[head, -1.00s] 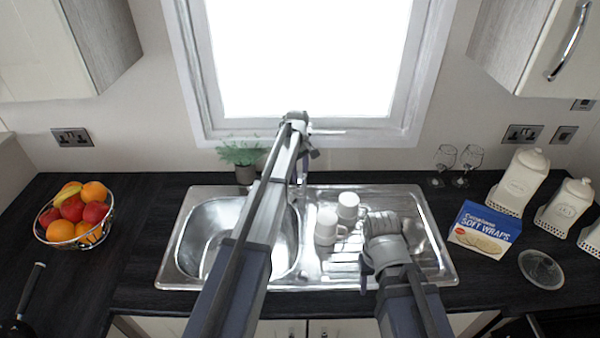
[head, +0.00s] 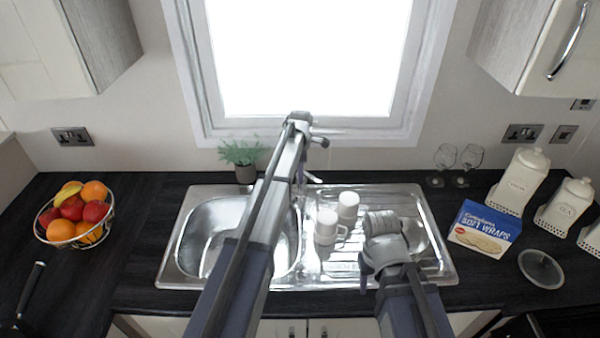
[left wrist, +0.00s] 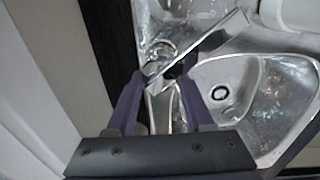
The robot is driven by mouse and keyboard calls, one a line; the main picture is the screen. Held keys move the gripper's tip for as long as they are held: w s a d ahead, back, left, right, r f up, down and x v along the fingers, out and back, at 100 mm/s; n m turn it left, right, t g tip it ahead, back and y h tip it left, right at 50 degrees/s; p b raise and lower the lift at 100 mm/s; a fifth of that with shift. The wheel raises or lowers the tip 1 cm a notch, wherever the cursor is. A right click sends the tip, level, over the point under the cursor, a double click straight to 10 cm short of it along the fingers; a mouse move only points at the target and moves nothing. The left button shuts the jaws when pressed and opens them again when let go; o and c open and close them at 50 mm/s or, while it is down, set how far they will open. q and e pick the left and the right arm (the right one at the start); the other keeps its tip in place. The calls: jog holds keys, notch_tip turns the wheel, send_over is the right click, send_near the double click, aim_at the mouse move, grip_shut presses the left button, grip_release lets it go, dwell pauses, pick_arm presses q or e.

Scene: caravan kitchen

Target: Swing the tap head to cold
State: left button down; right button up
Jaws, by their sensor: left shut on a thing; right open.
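The chrome tap (head: 302,178) stands behind the sink bowl, largely hidden by my left arm in the head view. In the left wrist view its flat, bar-like metal part (left wrist: 210,45) runs up and right from between my fingers. My left gripper (left wrist: 165,78) is shut on the tap head, with its fingertips around the shiny metal. In the head view its fingers are hidden behind the arm. My right gripper (head: 381,226) is open above the draining board, right of the mugs; its fingers are hard to make out.
The sink (head: 172,262) has a bowl at left and a draining board with two white mugs (head: 327,226) (head: 348,205). A plant (head: 243,160) stands behind it. A fruit basket (head: 73,240) is at left. Two glasses (head: 458,165), a wraps box (head: 484,229) and canisters (head: 523,182) are at right.

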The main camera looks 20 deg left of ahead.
pick_arm(q)
jog(key=shift+d+n, duration=0.2)
jog(key=shift+n, duration=0.4)
jog(key=c, duration=0.7)
grip_release()
jog(key=o, duration=0.4)
jog(key=shift+r, duration=0.15)
jog(key=shift+r+p, duration=0.5)
jog(key=shift+p, duration=0.15)
jog(key=r+p, duration=0.6)
jog(key=shift+s+r+p, duration=0.2)
jog(key=shift+r+p, duration=0.1)
